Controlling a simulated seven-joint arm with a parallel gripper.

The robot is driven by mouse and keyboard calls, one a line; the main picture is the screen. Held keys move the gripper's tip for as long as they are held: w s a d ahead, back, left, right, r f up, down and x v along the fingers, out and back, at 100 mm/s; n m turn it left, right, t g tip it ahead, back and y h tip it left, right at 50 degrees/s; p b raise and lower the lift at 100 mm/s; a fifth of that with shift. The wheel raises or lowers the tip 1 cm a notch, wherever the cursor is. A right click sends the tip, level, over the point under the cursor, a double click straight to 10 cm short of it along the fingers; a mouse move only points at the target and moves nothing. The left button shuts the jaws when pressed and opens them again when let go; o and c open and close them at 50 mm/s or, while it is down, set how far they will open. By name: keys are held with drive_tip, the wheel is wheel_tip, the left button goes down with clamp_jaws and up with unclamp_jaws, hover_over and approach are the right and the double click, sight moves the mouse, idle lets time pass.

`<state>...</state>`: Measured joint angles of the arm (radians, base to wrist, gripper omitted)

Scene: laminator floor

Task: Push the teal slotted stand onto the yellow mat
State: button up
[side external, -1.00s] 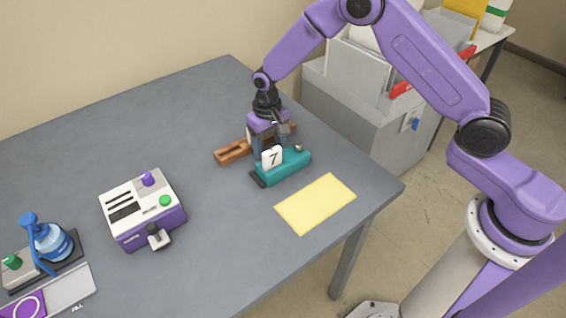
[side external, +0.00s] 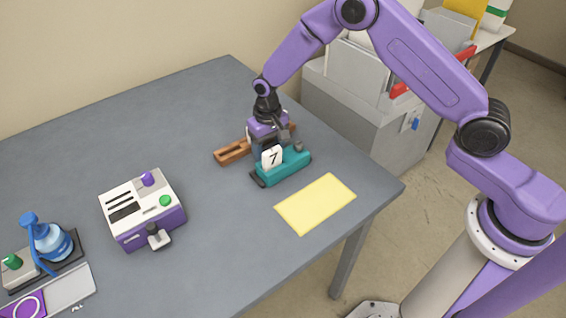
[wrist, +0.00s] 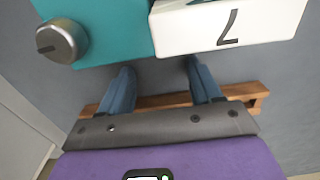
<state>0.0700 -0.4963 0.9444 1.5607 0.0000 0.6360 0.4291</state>
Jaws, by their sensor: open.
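The teal slotted stand (side external: 285,170) stands on the grey table, with a white card marked 7 (side external: 272,157) upright on it and a grey knob at one end. In the wrist view the stand (wrist: 108,28) fills the top, with the knob (wrist: 62,41) at left and the card (wrist: 228,27) at right. The yellow mat (side external: 316,204) lies flat and bare, a short gap in front of the stand. My gripper (wrist: 160,72) is open and empty, low behind the stand. Its blue fingertips point at the stand's back side. I cannot tell whether they touch it.
A brown wooden slotted piece (side external: 233,152) lies just behind the stand, under my gripper. A white and purple machine (side external: 143,211) stands at left, with a blue device (side external: 50,240) beyond it. The table's right edge is close to the mat.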

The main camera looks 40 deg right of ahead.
sight(287, 162)
drive_tip(key=shift+r, duration=0.65)
drive_tip(key=shift+s, duration=0.15)
idle(0.4)
drive_tip(key=shift+s, duration=1.15)
drive_tip(key=shift+s, duration=0.1)
drive_tip(key=shift+s, duration=1.15)
drive_tip(key=shift+s, duration=0.2)
drive_tip(key=shift+s, duration=1.05)
drive_tip(key=shift+s, duration=1.25)
